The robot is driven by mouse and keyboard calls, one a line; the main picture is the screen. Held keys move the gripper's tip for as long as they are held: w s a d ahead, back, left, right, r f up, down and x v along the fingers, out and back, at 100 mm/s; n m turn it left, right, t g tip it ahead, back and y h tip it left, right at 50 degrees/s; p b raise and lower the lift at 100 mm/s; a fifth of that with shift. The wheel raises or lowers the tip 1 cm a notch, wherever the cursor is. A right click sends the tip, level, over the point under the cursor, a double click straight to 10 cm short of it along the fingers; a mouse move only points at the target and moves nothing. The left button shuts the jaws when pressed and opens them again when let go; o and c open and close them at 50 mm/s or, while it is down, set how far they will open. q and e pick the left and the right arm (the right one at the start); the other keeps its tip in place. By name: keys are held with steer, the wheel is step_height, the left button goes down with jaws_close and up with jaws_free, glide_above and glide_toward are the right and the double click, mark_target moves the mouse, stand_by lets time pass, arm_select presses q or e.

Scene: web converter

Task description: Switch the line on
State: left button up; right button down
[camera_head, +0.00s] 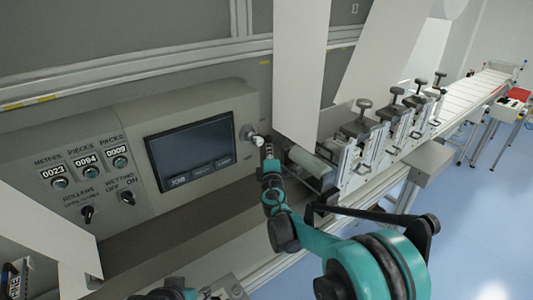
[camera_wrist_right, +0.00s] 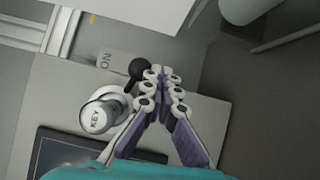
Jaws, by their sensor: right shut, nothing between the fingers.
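The key switch (camera_head: 249,134) sits at the right end of the grey control panel, just right of the screen. In the right wrist view it is a pale round knob (camera_wrist_right: 98,118) marked KEY on a white collar. A black ball-ended lever (camera_wrist_right: 138,68) stands beside it, near an ON label (camera_wrist_right: 105,61). My right gripper (camera_head: 268,150) is shut and empty, close to the switch. Its fingertips (camera_wrist_right: 163,76) are right beside the black ball; contact cannot be told. Parts that look like my left gripper (camera_head: 226,288) are cut off at the bottom edge, jaws unclear.
The panel carries a dark screen (camera_head: 192,151), several counters and two black selector knobs, one (camera_head: 127,198) marked WETTING OFF/ON. White web sheets (camera_head: 301,70) hang right of the switch. Clamp stations (camera_head: 362,140) and a conveyor (camera_head: 470,92) run back right. Blue floor lies open at right.

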arm_select(q)
steer(key=shift+w+d, duration=0.25)
steer(key=shift+d, duration=0.05)
arm_select(e)
steer(key=shift+w+d+r+n+t, duration=0.35)
steer(key=shift+d+r+n+t, duration=0.15)
steer(key=shift+r+n, duration=0.15)
arm_select(q)
steer(key=shift+r, duration=0.1)
arm_select(e)
steer(key=shift+r, duration=0.1)
stand_by(0.8)
